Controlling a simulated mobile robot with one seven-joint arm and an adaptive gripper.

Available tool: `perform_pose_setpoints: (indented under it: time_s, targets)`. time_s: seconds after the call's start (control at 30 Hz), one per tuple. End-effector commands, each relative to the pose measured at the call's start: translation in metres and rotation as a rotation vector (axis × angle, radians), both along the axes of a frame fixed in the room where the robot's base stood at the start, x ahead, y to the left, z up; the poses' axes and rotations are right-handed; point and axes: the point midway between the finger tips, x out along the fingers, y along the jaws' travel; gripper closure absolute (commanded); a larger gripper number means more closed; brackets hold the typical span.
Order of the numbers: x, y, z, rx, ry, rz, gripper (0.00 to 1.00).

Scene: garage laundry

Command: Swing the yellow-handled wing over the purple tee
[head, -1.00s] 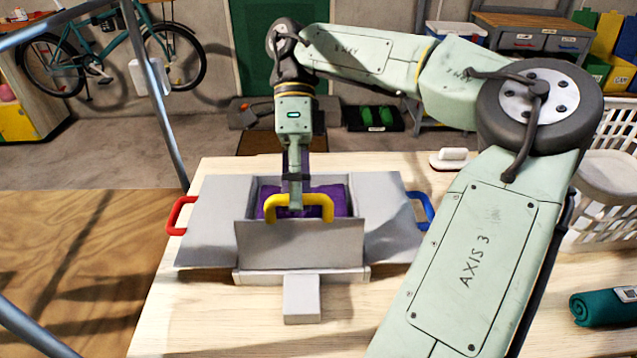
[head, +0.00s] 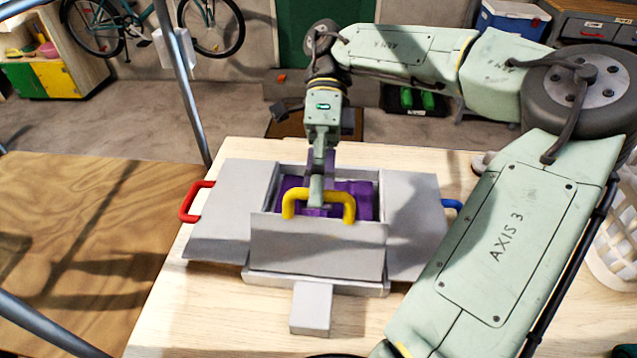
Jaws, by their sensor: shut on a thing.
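The grey folding board stands on the pale wooden table. Its near wing (head: 317,246) is raised and carries the yellow handle (head: 349,208). My gripper (head: 316,205) comes down from above and is shut on the yellow handle; its fingertips are small and partly hidden. The purple tee (head: 357,190) lies folded in the middle of the board, behind the raised wing, which hides its near part. The left wing (head: 228,208) with the red handle (head: 193,201) and the right wing (head: 415,212) with the blue handle (head: 452,206) are spread out to the sides.
A grey block (head: 311,306) juts from the board's near side. My arm covers the right part of the table. A white basket (head: 617,245) stands at the right edge. The table (head: 185,318) is bare left of the board.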

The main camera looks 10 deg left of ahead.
Motion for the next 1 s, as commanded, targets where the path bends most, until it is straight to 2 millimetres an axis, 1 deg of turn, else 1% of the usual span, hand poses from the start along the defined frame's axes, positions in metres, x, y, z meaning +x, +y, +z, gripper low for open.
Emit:
perform_pose_setpoints:
  time_s: [0.03,0.13,0.17,0.27,0.87,1.0]
  targets:
    - [-0.0011,-0.0006,-0.0059,-0.004,0.002,0.002,1.0]
    - [-0.0011,-0.0007,-0.0059,-0.004,0.001,0.002,1.0]
    - [-0.0012,-0.0006,-0.0058,-0.004,0.001,0.002,0.84]
    - [-0.001,-0.0005,-0.0048,-0.004,0.001,0.002,0.78]
    - [-0.0002,-0.0002,-0.0008,-0.001,-0.001,0.002,0.77]
    - [0.003,-0.0008,0.0005,-0.001,-0.015,0.001,0.77]
